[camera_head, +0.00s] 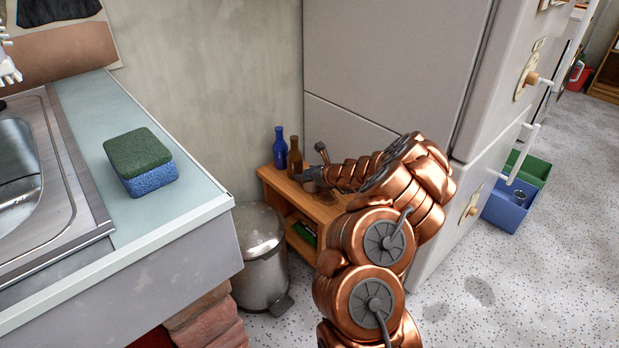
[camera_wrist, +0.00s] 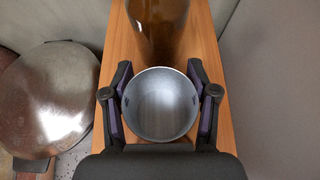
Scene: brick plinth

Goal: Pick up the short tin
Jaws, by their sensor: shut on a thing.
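The short tin (camera_wrist: 160,104) is a round, open-topped grey metal can, seen from above in the wrist view. It stands upright between the two fingers of my gripper (camera_wrist: 160,100), with a pad against each side. My gripper is shut on it. In the head view my gripper (camera_head: 314,178) reaches over the small wooden shelf (camera_head: 330,212) by the wall, and the tin there is mostly hidden and hard to make out. Whether the tin touches the shelf top cannot be told.
A brown bottle (camera_head: 295,156) stands just beyond the tin, with a blue bottle (camera_head: 280,148) beside it. A metal pedal bin (camera_head: 262,262) is left of the shelf. A tall grey cabinet (camera_head: 390,70) rises close on the right. The counter (camera_head: 140,205) holds a sponge (camera_head: 140,162).

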